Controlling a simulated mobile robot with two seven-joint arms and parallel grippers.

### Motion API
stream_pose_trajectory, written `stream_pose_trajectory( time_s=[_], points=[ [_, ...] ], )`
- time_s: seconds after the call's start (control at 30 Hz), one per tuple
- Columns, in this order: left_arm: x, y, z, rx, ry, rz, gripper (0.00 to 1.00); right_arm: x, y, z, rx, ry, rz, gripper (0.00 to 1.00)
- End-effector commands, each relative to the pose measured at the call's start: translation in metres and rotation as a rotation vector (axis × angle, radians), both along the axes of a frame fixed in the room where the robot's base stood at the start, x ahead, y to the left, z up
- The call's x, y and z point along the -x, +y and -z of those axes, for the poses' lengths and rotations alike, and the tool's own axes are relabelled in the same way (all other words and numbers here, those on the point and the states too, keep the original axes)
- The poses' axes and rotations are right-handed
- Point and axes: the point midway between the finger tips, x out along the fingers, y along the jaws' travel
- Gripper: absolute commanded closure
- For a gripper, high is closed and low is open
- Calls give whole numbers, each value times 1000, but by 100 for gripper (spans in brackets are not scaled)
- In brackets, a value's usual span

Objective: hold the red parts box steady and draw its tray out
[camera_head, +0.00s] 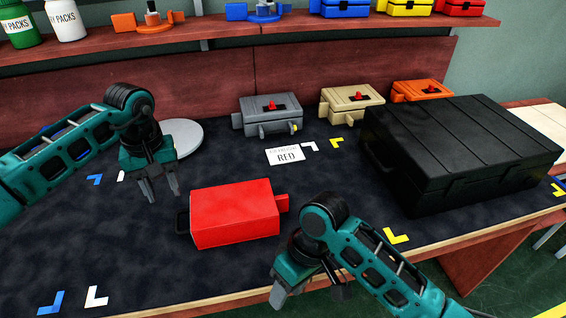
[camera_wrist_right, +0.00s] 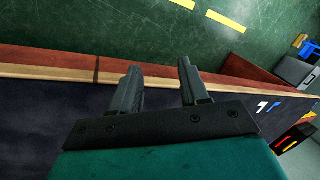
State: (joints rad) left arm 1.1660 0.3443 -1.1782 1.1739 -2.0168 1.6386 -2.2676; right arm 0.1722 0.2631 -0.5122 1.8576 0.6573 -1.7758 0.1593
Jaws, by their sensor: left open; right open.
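The red parts box (camera_head: 233,213) lies on the dark mat near the middle of the table in the head view. My right gripper (camera_head: 308,294) is open at the table's front edge, right of and nearer than the box. In the right wrist view its two fingers (camera_wrist_right: 160,88) are apart with nothing between them.
A card reading RED (camera_head: 286,156) lies behind the box. Grey (camera_head: 268,116), beige (camera_head: 350,101) and orange (camera_head: 420,91) boxes stand along the back. A large black case (camera_head: 465,147) fills the right. A round grey disc (camera_head: 181,136) is behind my left gripper.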

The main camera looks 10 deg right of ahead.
Motion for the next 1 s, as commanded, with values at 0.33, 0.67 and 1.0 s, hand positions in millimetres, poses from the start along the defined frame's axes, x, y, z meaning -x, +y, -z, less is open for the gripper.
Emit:
stream_pose_trajectory(
  time_s=[0.33, 0.67, 1.0],
  points=[
    [0, 0, 0, 0, 0, 0, 57, -112, -36, -43, 190, -127, -461, 55],
    [0, 0, 0, 0, 0, 0, 57, -194, -40, -109, 215, -244, -927, 55],
    [0, 0, 0, 0, 0, 0, 57, -212, -42, -119, 220, -267, -1056, 55]
  ],
)
